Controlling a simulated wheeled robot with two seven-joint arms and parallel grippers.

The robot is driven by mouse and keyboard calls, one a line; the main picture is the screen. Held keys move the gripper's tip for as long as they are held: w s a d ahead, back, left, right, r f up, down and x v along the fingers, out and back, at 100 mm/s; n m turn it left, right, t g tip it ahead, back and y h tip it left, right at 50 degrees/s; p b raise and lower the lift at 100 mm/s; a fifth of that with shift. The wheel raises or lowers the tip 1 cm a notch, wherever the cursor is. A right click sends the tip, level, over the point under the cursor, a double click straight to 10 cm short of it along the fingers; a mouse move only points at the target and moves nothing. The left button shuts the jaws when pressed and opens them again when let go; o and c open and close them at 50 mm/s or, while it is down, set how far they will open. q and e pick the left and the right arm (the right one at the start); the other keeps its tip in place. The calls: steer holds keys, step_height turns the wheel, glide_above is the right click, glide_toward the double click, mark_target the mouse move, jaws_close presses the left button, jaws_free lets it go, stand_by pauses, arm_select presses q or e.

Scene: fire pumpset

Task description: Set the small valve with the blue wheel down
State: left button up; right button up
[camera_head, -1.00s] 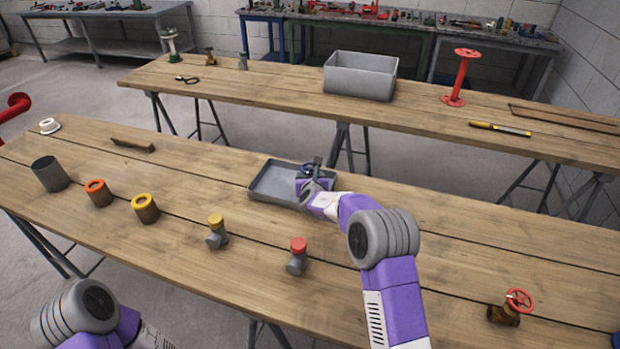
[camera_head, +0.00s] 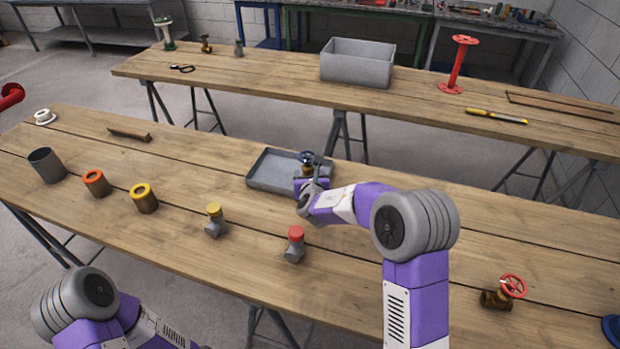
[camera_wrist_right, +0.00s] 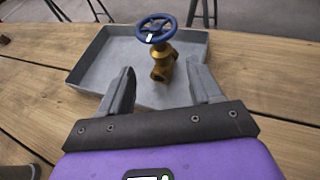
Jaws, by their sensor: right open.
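The small brass valve with the blue wheel (camera_wrist_right: 162,58) stands upright in the grey tray (camera_wrist_right: 90,72), near its front right part in the right wrist view. In the head view the valve (camera_head: 307,160) shows at the right end of the tray (camera_head: 262,182), partly behind my gripper. My right gripper (camera_wrist_right: 160,95) is open, its two fingers apart at the near side of the valve, with a gap on both sides. In the head view my right gripper (camera_head: 308,186) is at the tray's right front. My left gripper is out of view; only part of the left arm shows.
A valve with a red cap (camera_head: 294,244) and one with a yellow cap (camera_head: 214,220) stand in front of the tray. A red-wheeled valve (camera_head: 504,292) stands at right. A grey bin (camera_head: 358,64) is on the rear table.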

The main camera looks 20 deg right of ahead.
steer(key=shift+v, duration=1.15)
